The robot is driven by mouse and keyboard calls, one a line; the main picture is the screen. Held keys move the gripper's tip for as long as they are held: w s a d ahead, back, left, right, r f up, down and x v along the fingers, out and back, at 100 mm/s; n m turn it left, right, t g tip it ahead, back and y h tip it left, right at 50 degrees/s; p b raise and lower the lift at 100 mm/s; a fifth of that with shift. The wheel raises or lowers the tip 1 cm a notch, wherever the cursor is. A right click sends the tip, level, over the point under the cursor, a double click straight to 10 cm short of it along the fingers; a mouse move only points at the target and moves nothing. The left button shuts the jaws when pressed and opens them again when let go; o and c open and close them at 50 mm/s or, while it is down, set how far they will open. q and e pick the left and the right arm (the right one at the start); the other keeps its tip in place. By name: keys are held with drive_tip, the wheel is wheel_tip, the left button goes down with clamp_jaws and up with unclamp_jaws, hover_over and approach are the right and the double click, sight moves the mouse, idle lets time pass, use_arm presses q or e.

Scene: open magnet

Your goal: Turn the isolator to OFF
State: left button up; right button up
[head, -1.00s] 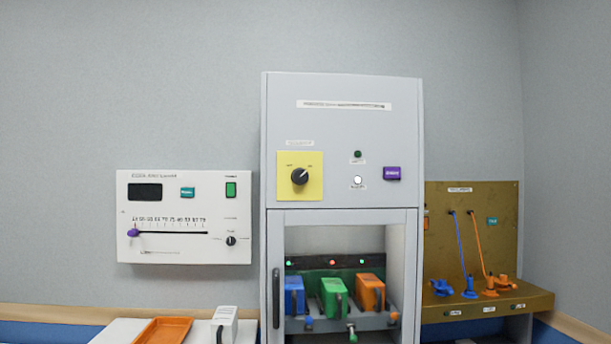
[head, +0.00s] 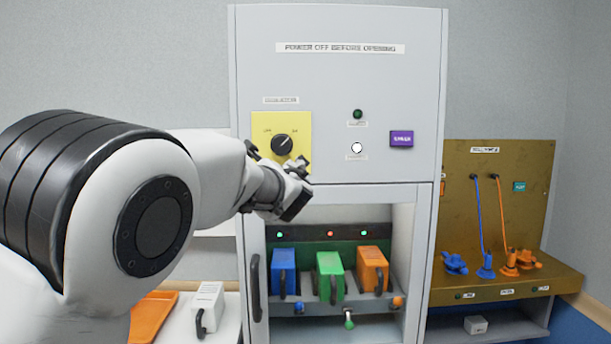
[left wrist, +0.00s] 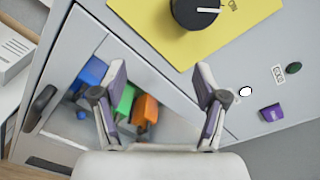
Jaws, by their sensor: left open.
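The isolator is a black rotary knob (head: 283,145) on a yellow plate (head: 270,123), on the upper front of a grey cabinet. Its white pointer line is tilted up and to the right, toward the right-hand label. In the left wrist view the knob (left wrist: 197,10) is at the top, cut by the frame edge, on the yellow plate (left wrist: 160,35). My left gripper (head: 290,172) is open and empty, just below and in front of the knob, apart from it. Its two spread fingers show in the left wrist view (left wrist: 161,90). My right gripper is not seen.
Below the panel an open bay holds blue (head: 284,270), green (head: 330,275) and orange (head: 372,268) modules. A purple button (head: 401,139) and a white lamp (head: 356,148) sit right of the knob. A brown cable panel (head: 495,210) stands at the right.

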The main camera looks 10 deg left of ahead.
sight(282, 146)
use_arm(q)
drive_tip(key=s+r, duration=0.4)
drive_tip(key=r, duration=0.3)
drive_tip(key=shift+t, duration=0.4)
drive_tip(key=p+x, duration=0.1)
drive_tip(key=x, duration=0.2)
drive_tip(key=p+x, duration=0.2)
drive_tip(key=x, duration=0.1)
drive_tip(key=f+p+x, duration=0.1)
drive_tip(key=p+x, duration=0.1)
drive_tip(key=x, duration=0.1)
drive_tip(key=shift+d+f, duration=0.1)
drive_tip(key=shift+p, duration=0.35)
drive_tip(key=shift+s+a, duration=0.2)
drive_tip(key=shift+s, duration=0.15)
drive_tip(key=shift+w+d, duration=0.1)
drive_tip(key=shift+w, duration=0.15)
drive_tip(key=c, duration=1.1)
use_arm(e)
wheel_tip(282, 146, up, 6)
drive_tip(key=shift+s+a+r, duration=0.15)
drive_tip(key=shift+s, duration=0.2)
